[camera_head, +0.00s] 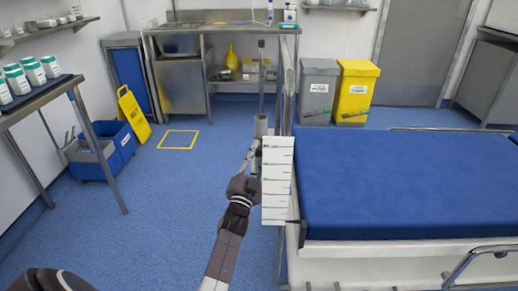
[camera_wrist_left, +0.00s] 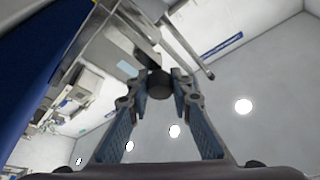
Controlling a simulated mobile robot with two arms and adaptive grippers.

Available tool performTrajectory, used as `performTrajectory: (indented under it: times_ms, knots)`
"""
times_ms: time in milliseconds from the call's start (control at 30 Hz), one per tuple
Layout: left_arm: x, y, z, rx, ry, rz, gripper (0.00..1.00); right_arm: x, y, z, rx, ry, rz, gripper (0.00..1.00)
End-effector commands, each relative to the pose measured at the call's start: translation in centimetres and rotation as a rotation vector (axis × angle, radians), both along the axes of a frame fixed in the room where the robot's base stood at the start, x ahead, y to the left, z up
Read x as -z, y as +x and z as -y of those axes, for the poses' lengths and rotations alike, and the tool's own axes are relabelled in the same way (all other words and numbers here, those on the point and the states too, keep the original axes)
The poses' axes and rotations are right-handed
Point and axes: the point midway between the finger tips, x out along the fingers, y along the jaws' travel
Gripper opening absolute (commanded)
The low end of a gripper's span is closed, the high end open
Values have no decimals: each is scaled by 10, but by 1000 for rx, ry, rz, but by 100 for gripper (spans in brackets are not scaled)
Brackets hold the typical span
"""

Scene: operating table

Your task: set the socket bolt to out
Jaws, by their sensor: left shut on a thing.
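My left gripper (camera_head: 254,148) reaches up to the socket from below, beside a white graduated plate (camera_head: 277,180). In the left wrist view, the left gripper (camera_wrist_left: 160,88) has its fingertips closed on a dark round knob (camera_wrist_left: 159,86), which appears to be the socket bolt. How far the bolt is drawn out cannot be told. My right gripper is not in view.
The operating table with a blue mattress (camera_head: 400,185) fills the right side. A shelf of white tubs (camera_head: 34,72), blue buckets (camera_head: 87,160) and a yellow sign (camera_head: 133,118) are at the left. Grey (camera_head: 318,92) and yellow bins (camera_head: 355,95) stand behind. Floor left of the arm is clear.

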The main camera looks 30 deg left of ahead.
Motion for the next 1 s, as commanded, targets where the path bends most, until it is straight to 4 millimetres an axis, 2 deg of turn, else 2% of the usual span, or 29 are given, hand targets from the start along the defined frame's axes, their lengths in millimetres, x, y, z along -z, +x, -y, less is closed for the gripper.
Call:
performTrajectory:
  times_ms: [100, 367, 400, 533, 833, 1000]
  knots:
    - [-1, -12, 8, 1, -2, -3, 0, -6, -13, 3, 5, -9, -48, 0]
    - [2, -13, 9, 2, -1, -2, 0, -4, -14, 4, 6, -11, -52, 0]
    - [2, -13, 9, 2, -1, -2, 23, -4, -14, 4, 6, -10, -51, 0]
    - [1, -13, 9, 2, -1, -2, 37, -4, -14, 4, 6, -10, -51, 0]
    - [1, -13, 8, 0, -1, -3, 39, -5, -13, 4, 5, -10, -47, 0]
    - [7, -26, 12, 1, -2, -4, 39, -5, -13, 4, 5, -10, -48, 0]
